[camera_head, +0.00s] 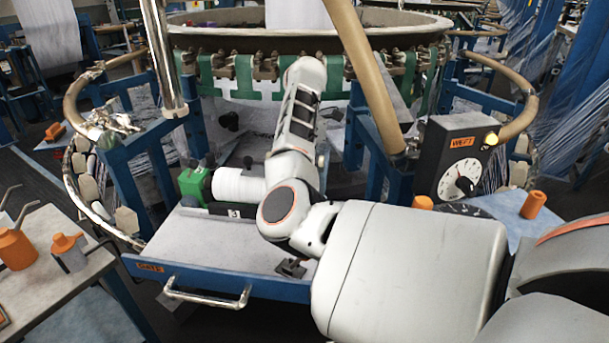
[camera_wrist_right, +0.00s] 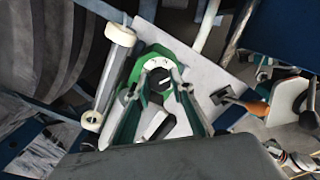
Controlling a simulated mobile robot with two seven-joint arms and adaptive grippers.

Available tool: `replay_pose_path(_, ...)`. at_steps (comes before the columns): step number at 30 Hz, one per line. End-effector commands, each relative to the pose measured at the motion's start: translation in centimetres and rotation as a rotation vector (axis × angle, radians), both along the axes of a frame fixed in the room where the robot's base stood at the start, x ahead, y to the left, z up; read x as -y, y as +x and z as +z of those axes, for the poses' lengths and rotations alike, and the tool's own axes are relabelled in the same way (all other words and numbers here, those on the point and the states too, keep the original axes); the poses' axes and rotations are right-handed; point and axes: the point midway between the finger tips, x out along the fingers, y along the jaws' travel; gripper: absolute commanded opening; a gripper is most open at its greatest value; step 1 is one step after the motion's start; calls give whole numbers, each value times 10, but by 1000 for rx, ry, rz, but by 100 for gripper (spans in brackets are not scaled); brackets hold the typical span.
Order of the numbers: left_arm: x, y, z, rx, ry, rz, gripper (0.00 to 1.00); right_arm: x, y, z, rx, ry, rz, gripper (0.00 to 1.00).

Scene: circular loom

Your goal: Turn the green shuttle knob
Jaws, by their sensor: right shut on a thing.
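A green shuttle housing (camera_wrist_right: 138,68) with a white dial face shows in the right wrist view, with a dark knob (camera_wrist_right: 158,76) at its middle. My right gripper (camera_wrist_right: 160,90) has its two fingers closed in on the knob from either side. The fingers hide part of the dial and the knob's lower edge. My right arm crosses the picture there and my right gripper's fingers are hidden. My left gripper is in neither view.
A blue-edged gate tray (camera_head: 205,278) with a metal handle lies in front. A black WEFT dial box (camera_head: 458,165) stands to the right. A side table (camera_head: 45,270) with orange-topped oil cans is at left. The loom ring (camera_head: 240,42) and blue posts crowd behind.

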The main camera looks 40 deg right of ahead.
Motion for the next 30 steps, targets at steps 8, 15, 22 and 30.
replay_pose_path(8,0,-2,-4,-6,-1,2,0,0,-1,-3,-5,0,1,30)
replay_pose_path(15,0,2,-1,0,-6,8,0,0,0,1,-1,0,1,30)
replay_pose_path(22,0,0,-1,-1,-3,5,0,-1,1,30,2,2,2,30)
replay_pose_path(30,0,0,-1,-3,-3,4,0,0,0,66,-2,1,1,30)
